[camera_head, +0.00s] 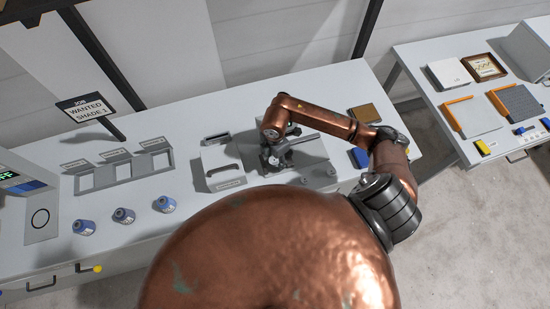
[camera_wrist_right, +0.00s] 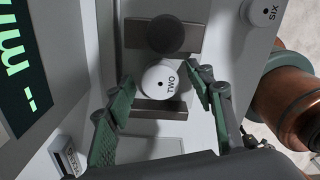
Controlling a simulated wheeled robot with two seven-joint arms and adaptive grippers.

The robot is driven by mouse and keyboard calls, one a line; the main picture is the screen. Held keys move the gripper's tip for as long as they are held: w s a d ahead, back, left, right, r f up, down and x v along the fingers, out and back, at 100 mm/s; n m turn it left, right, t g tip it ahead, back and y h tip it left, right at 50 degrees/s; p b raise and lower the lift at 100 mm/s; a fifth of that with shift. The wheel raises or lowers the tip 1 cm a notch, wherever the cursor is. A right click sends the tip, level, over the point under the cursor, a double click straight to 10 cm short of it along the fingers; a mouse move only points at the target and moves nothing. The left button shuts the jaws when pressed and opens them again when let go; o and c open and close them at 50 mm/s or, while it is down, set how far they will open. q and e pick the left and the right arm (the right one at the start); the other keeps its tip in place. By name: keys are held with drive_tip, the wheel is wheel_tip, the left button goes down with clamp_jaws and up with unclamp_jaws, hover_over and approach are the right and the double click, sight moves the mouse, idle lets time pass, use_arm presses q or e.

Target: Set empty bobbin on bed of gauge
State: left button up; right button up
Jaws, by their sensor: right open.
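My right gripper (camera_head: 275,158) is over the light table, at a grey fixture right of a handled plate. In the right wrist view its two green-padded fingers (camera_wrist_right: 161,88) are open, one on each side of a round white piece marked TWO (camera_wrist_right: 158,79), with small gaps. That piece stands between two grey blocks (camera_wrist_right: 160,109), with a dark round part (camera_wrist_right: 173,35) just beyond it. Whether it is the empty bobbin, and whether the blocks are the gauge's bed, I cannot tell. A display with green characters (camera_wrist_right: 20,62) is at the left. My left gripper is not in view.
A white piece marked SIX (camera_wrist_right: 262,12) is at upper right in the wrist view. A second table (camera_head: 480,140) stands right.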

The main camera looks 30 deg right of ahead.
wheel_tip(320, 180, up, 12)
drive_tip(key=b, duration=0.1)
drive_tip(key=shift+r, duration=0.15)
idle(0.4)
